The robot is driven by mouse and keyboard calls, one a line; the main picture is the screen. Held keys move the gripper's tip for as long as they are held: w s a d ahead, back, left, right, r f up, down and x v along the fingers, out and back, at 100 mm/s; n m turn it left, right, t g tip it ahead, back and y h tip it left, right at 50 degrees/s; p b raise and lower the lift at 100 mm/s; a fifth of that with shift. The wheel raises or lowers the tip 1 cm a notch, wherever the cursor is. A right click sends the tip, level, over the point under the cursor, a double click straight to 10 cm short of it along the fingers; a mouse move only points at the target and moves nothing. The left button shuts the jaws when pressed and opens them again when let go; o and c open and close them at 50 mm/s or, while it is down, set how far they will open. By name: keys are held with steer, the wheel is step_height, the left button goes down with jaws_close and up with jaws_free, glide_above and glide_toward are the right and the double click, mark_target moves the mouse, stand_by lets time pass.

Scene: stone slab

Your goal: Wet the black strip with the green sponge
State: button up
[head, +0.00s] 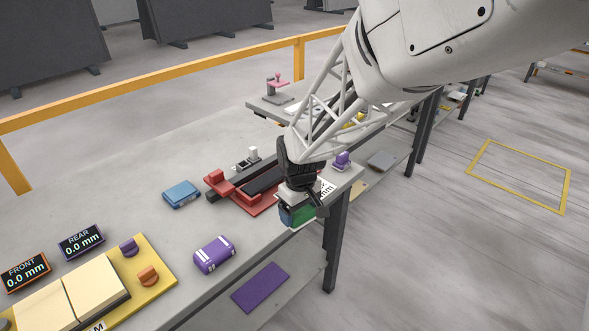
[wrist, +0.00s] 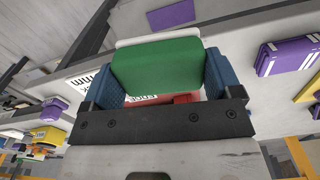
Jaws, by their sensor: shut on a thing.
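My gripper (head: 299,205) is shut on the green sponge (head: 304,215), above the slab's front edge at the table's right part. In the wrist view the green sponge (wrist: 156,68), with a white layer along its far edge, sits between the blue fingers of my gripper (wrist: 160,78). A dark strip (head: 264,181), which looks like the black strip, lies in a red fixture (head: 214,181) just left of and behind my gripper. Its right end is hidden by my gripper and arm. I cannot see the sponge touching the strip.
A blue box (head: 180,194) and a purple box (head: 213,254) stand on the grey table (head: 150,225) to the left. A yellow board (head: 158,271) and FRONT (head: 25,272) and REAR (head: 81,242) displays are further left. A purple knob (head: 342,160) stands right of my gripper.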

steer(key=w+d+r+m, duration=0.2)
steer(key=w+r, duration=0.1)
steer(key=w, duration=0.7)
steer(key=w+d+r+m, duration=0.2)
steer(key=w+d+r, duration=0.15)
steer(key=w, duration=0.65)
steer(key=w+d+r+m, duration=0.2)
steer(key=w+r, duration=0.1)
steer(key=w, duration=0.7)
steer(key=n, duration=0.7)
glide_above(180, 191)
step_height(180, 191, down, 8)
steer(key=shift+r, duration=0.15)
steer(key=shift+f, duration=0.2)
steer(key=shift+f, duration=2.75)
steer(key=shift+f, duration=0.7)
